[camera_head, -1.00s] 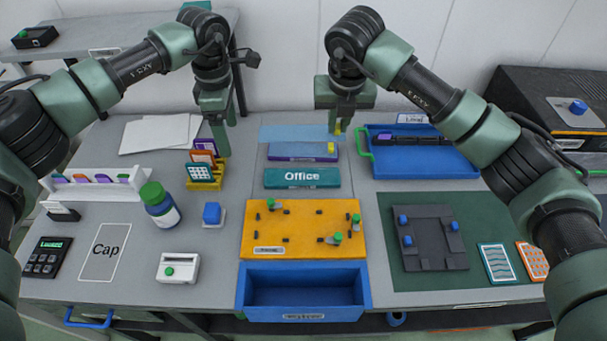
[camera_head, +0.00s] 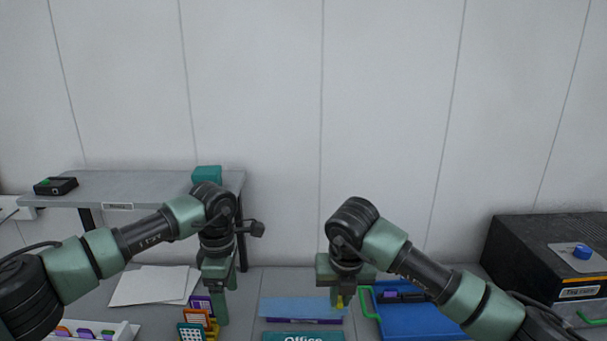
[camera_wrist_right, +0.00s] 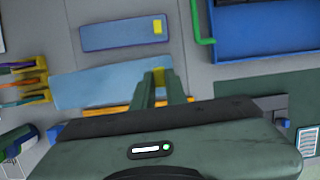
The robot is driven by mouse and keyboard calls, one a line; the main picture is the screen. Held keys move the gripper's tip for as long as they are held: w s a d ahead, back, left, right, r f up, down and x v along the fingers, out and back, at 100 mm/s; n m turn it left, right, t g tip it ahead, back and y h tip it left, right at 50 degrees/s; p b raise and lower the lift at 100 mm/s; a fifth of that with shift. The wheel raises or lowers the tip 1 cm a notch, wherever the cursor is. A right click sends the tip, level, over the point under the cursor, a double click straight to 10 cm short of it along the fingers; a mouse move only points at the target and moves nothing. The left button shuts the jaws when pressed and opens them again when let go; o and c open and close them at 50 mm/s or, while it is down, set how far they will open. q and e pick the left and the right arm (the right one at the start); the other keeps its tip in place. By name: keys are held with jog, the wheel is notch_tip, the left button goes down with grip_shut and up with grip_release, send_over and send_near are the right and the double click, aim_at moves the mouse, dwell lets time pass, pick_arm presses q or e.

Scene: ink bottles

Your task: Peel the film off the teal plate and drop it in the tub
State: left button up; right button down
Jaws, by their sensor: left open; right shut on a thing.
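A translucent blue film (camera_head: 290,307) hangs from my right gripper (camera_head: 341,299), which is shut on its yellow tab. The film also shows in the right wrist view (camera_wrist_right: 105,84), spread flat between the fingers and the bench, apart from the plates. The teal plate (camera_head: 280,337), marked "Office", is cut by the bottom edge of the head view. It is hidden in the wrist view. My left gripper (camera_head: 215,308) is open and empty beside the card rack. No front blue tub shows in the head view now.
A purple plate with a yellow tab (camera_wrist_right: 125,34) lies behind the teal plate. A blue tray (camera_wrist_right: 262,45) with a green handle is to the right. A rack of cards (camera_head: 198,318) and white paper (camera_head: 148,285) are left. A black machine (camera_head: 540,255) stands far right.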

notch_tip(320, 180, down, 3)
jog(key=shift+b, duration=0.45)
jog(key=shift+r, duration=0.15)
